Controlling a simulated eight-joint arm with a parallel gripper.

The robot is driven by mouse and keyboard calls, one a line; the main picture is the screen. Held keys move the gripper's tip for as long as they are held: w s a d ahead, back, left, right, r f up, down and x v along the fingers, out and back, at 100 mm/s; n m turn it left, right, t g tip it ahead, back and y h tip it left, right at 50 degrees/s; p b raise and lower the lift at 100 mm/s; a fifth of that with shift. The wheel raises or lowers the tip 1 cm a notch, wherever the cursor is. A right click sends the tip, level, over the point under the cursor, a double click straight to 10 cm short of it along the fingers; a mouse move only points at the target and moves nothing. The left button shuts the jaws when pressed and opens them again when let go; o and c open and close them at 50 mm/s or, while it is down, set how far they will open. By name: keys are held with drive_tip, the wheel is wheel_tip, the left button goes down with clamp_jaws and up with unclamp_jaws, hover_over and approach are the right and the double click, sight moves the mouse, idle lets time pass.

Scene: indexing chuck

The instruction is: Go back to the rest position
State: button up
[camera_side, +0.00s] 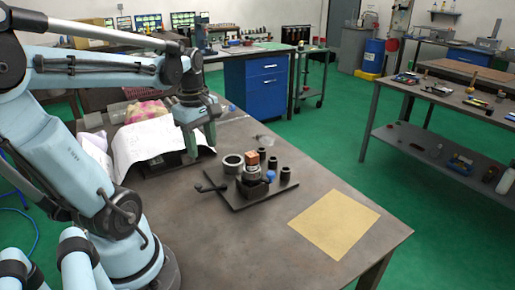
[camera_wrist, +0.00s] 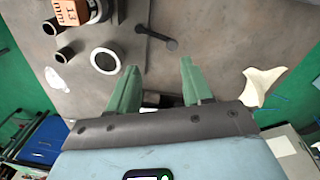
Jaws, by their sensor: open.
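My gripper (camera_side: 203,150) hangs over the left part of the workbench, beside a white sheet and up-left of the chuck plate. In the wrist view my gripper (camera_wrist: 158,67) has its two green fingers apart with nothing between them. The indexing chuck (camera_side: 253,186) stands on a dark plate (camera_side: 238,201), with an orange-brown block (camera_side: 252,157) on top; this block (camera_wrist: 70,12) shows "13 mm" in the wrist view. A crank handle (camera_side: 208,187) sticks out to the left. A pale ring (camera_side: 232,163) lies behind the chuck, apart from my gripper.
Several dark cylinders (camera_side: 285,175) and a blue piece (camera_side: 270,176) are near the chuck. A yellow mat (camera_side: 335,221) lies at the bench's right. A white sheet (camera_side: 150,142) drapes over something left of my gripper. The front of the bench is clear.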

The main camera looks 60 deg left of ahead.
drive_tip(key=w+d+m+t, duration=0.3)
drive_tip(key=d+m, duration=0.5)
drive_tip(key=m, duration=0.2)
drive_tip(key=w+d+f+m+t, duration=0.1)
drive_tip(key=w+d+m+t, duration=0.2)
drive_tip(key=d+m, duration=0.6)
drive_tip(key=w+m, duration=0.1)
drive_tip(key=m, duration=0.1)
drive_tip(key=shift+d+m+t+h, duration=0.2)
drive_tip(key=shift+m+t+h, duration=0.1)
